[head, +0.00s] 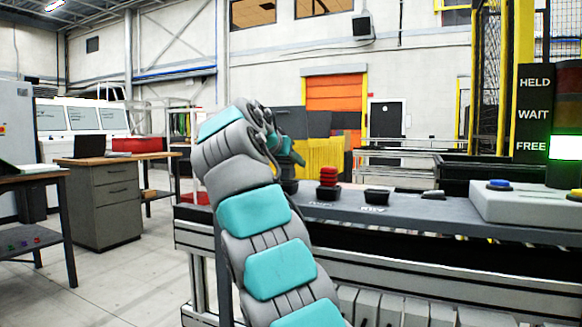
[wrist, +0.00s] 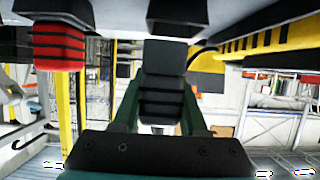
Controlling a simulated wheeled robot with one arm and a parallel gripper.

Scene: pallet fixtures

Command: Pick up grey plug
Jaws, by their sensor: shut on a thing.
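The grey plug (wrist: 162,98) is a dark, ribbed block in the middle of the wrist view, which looks upside down. My gripper (head: 291,156) is shut on it, with one teal finger on each side. A dark holder block (wrist: 174,15) is close to the plug's far end; I cannot tell whether they touch. In the head view my gripper is above the left end of the grey shelf, and my arm hides most of the plug's place.
A red ribbed plug (head: 329,177) stands on the grey shelf (head: 408,210), right of my gripper. Empty-looking dark holders (head: 376,195) are farther right. A pale box with a blue button (head: 499,184) and a sign with FREE lit green (head: 533,146) stand at the right.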

